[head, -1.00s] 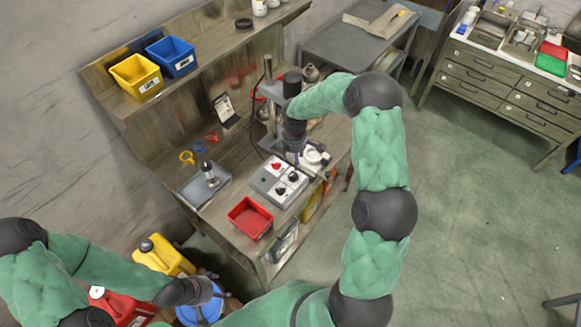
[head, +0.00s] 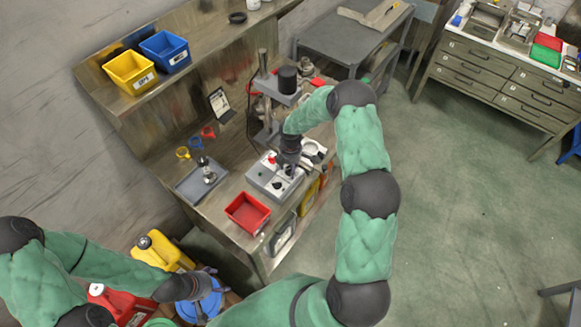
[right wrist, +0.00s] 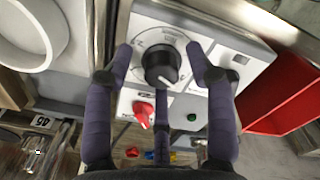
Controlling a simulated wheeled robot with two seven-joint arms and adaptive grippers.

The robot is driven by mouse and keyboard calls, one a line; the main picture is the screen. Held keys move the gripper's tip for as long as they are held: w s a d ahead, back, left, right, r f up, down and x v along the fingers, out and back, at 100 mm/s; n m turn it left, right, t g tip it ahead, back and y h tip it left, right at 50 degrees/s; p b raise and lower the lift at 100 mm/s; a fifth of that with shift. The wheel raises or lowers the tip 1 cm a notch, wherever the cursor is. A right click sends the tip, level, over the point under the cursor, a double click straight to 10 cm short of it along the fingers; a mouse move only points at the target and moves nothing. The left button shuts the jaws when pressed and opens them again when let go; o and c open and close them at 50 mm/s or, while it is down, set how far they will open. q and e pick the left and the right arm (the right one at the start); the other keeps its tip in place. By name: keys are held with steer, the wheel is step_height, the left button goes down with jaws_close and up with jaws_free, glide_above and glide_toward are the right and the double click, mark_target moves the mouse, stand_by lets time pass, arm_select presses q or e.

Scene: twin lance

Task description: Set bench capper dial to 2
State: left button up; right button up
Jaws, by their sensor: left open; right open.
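The grey control box (head: 262,178) lies on the workbench in front of the capper stand (head: 268,100). It carries a red knob (head: 272,158) and black knobs, one of them a black dial (right wrist: 161,64) with a pale scale plate around it. In the right wrist view, my right gripper (right wrist: 159,58) is open, pointing at the box, with fingers on both sides of the dial. I cannot tell whether they touch it. The dial's numbers are too small to read. In the head view, my right gripper (head: 290,165) hides part of the box. My left gripper (head: 207,287) is open and empty, low at the left.
A red tray (head: 247,213) stands beside the box, and a grey tray (head: 203,183) lies to its left. A white ring-shaped part (right wrist: 30,35) is near the right gripper. Yellow (head: 132,72) and blue (head: 165,52) bins stand on the shelf. Jugs stand below the bench.

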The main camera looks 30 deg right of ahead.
steer(key=c, duration=1.1)
jaws_close()
